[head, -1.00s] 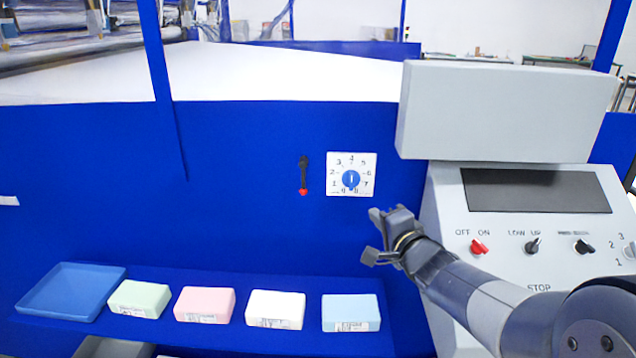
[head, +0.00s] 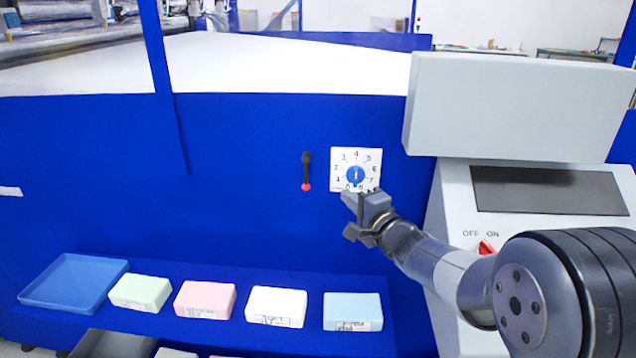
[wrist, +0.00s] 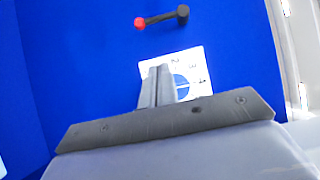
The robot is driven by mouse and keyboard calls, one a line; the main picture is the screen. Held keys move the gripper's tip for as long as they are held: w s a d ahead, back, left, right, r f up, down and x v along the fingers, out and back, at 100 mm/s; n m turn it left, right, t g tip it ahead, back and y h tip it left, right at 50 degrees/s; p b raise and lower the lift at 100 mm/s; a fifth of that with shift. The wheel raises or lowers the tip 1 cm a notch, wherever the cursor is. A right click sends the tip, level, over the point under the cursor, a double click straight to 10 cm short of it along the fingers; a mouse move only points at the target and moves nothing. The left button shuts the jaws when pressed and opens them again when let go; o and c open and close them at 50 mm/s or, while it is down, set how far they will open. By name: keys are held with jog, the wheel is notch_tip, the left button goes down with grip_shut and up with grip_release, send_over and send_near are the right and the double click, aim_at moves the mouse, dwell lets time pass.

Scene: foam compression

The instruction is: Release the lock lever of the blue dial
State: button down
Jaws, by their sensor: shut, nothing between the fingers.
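The blue dial (head: 355,175) sits on a white numbered plate (head: 372,158) on the blue panel. In the wrist view the dial (wrist: 181,87) is partly hidden behind my fingers. The lock lever (head: 306,170) is a black bar with a red end, left of the plate. It stands upright in the head view with the red end at the bottom. In the wrist view the lever (wrist: 163,18) lies above the plate, red end to the left. My gripper (head: 348,198) is shut and empty, just below the dial plate, to the lower right of the lever and apart from it.
A blue shelf below carries a blue tray (head: 72,284) and foam blocks in green (head: 140,291), pink (head: 205,298), white (head: 275,304) and light blue (head: 352,310). A grey control console (head: 455,205) stands at the right. The panel left of the lever is clear.

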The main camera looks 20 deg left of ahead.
aim_at(306, 172)
jog(key=w+a+p, duration=0.2)
jog(key=w+a, duration=0.2)
jog(key=a, duration=0.5)
jog(key=shift+w, duration=0.25)
